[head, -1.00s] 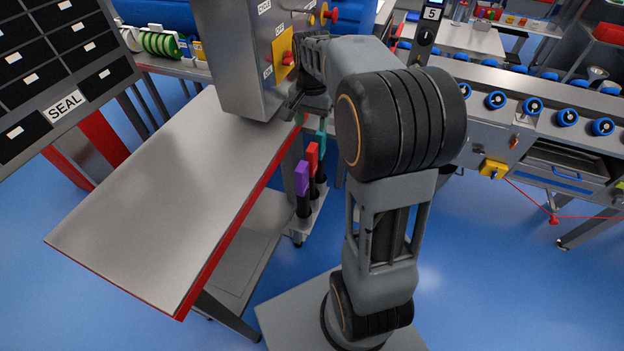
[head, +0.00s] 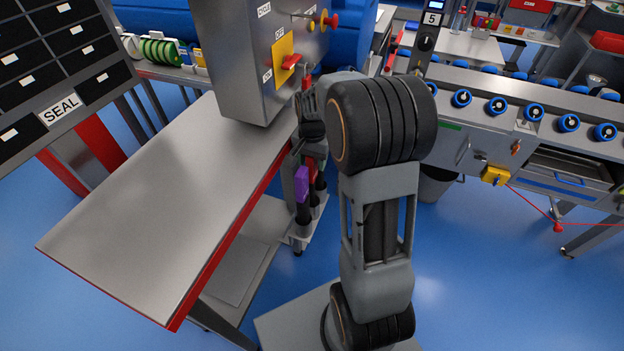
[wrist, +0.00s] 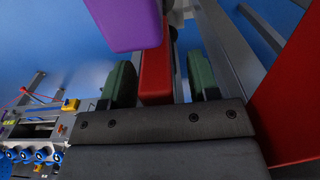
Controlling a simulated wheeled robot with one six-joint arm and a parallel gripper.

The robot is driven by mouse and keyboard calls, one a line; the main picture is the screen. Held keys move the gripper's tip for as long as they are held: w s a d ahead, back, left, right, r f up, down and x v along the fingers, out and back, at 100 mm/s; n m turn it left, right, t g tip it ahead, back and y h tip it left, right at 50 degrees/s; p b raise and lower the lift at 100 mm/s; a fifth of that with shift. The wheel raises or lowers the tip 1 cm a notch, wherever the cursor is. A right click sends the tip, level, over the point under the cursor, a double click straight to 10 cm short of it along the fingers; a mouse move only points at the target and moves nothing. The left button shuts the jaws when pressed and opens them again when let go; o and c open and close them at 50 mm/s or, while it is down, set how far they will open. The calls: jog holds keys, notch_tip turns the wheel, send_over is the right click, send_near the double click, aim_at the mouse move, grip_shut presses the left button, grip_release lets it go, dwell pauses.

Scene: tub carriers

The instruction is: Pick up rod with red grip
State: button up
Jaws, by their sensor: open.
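The rod with the red grip (head: 312,167) stands in a holder beside the table, mostly hidden by my gripper and the purple grip in the head view. In the wrist view its red grip (wrist: 156,72) lies between the two green-padded fingers of my gripper (wrist: 161,82). The fingers are open, with a visible gap at the right finger; whether the left finger touches the grip I cannot tell. A rod with a purple grip (head: 301,184) stands right beside it, and its grip (wrist: 124,24) looms close at the upper left of the wrist view.
The holder (head: 303,235) sits at the right edge of a red-edged metal table (head: 150,215). The table's red edge (wrist: 290,95) is close on the right in the wrist view.

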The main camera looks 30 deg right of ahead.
jog(key=shift+f, duration=0.35)
